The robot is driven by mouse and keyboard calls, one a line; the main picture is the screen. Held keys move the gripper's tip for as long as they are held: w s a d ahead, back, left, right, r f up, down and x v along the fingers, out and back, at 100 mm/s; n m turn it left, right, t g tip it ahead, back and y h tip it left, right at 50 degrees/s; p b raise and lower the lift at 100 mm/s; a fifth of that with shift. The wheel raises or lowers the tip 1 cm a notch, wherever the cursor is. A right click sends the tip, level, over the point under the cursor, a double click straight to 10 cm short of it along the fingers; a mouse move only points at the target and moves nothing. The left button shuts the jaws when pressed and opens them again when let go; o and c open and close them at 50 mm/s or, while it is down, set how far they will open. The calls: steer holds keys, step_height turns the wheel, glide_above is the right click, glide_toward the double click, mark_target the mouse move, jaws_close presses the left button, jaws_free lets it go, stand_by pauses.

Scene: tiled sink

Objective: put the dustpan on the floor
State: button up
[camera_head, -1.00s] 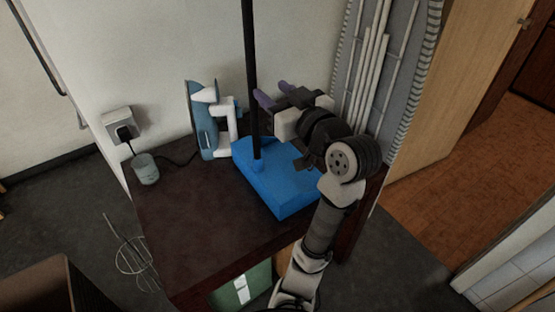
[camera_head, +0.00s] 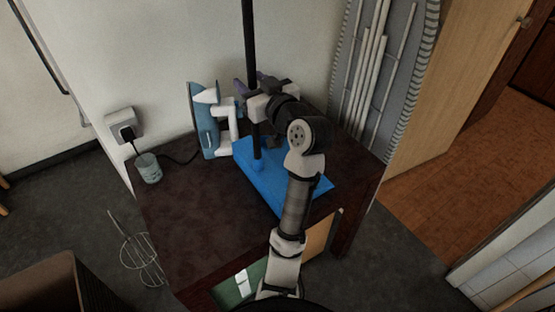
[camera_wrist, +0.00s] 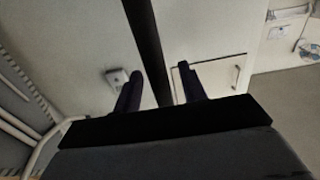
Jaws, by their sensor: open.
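The dustpan has a blue pan (camera_head: 268,172) resting on a dark brown table and a long black upright handle (camera_head: 249,45). In the wrist view the black handle (camera_wrist: 148,50) runs between the two dark fingers of my gripper (camera_wrist: 160,90), with a gap visible on each side. In the head view my gripper (camera_head: 245,100) is beside the handle, above the pan. The fingers are open, and part of them is hidden behind the handle and my wrist. My forearm covers part of the pan's right side.
A whisk-like wire item (camera_head: 138,248) is left of the table (camera_head: 185,225). A folded grey board (camera_head: 385,85) leans behind at right. Dark floor (camera_head: 400,255) is clear at right.

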jaws_close()
stand_by(1.3)
